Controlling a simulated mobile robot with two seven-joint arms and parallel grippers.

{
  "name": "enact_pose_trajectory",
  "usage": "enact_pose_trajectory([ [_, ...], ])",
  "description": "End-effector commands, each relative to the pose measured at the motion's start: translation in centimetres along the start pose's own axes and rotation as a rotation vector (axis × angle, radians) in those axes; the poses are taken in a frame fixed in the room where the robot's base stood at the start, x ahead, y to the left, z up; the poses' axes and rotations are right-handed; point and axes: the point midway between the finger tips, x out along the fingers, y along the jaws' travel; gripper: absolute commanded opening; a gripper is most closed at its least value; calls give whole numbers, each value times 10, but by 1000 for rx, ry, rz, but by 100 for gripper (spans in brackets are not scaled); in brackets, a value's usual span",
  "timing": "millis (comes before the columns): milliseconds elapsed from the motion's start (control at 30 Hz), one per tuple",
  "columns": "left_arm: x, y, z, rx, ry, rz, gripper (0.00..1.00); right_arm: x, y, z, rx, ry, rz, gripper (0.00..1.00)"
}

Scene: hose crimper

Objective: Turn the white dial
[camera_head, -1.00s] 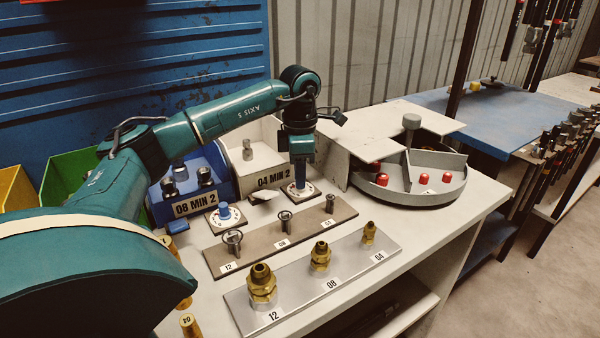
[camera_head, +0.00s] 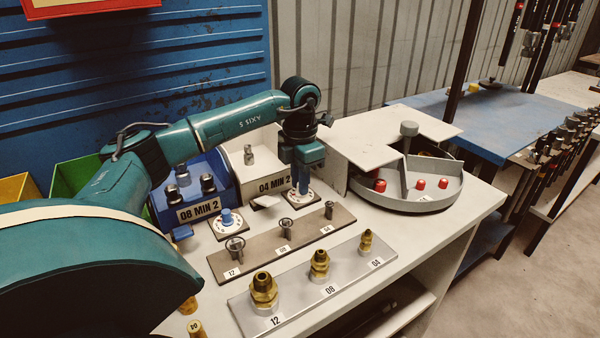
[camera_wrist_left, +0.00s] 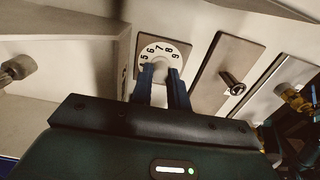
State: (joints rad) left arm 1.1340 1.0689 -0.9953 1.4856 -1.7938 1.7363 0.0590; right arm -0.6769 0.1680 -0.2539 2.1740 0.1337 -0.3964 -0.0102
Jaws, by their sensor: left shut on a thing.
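The white dial (camera_head: 293,197) is a round disc on a square plate in front of the white box labelled 04 MIN 2 (camera_head: 275,184). In the left wrist view the dial (camera_wrist_left: 165,50) shows the numbers 4 to 9. My left gripper (camera_head: 303,190) points down at the dial from above. In the left wrist view its two blue fingers (camera_wrist_left: 162,75) are closed in at the dial's centre, and the grip hides the knob and the lower part of the face. My right gripper is not in view.
A second dial with a blue knob (camera_head: 226,219) stands left, by the blue box (camera_head: 192,192) labelled 08 MIN 2. A brown plate (camera_head: 262,251) with metal pieces and a silver plate (camera_head: 335,280) with brass fittings lie in front. A round divided tray (camera_head: 455,191) holds red caps at right.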

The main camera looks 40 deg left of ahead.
Motion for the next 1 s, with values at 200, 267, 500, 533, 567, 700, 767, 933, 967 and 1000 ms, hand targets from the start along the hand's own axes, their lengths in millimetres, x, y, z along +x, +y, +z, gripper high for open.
enact_pose_trajectory([
  [200, -3, 0, 0, -200, -1, 0, 0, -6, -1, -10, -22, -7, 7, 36],
  [267, -3, 0, 0, -252, -1, 0, 0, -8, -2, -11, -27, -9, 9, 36],
  [500, -2, -1, 1, -424, -2, -1, 0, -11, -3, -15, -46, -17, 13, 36],
  [533, -2, -1, 1, -442, -2, -1, 0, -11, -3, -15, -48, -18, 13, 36],
  [567, -2, -1, 1, -457, -3, -1, 0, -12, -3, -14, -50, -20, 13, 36],
  [700, -2, 0, 1, -517, -3, -1, 0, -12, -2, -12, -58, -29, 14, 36],
  [767, -2, 0, 1, -536, -4, 0, 0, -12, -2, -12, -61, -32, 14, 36],
  [933, -1, 0, 1, -567, -4, 0, 0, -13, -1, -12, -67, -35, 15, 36],
  [967, -1, 0, 1, -570, -4, 0, 0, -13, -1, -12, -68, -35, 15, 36],
  [1000, -1, 0, 1, -573, -4, 0, 0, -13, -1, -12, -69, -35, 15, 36],
])
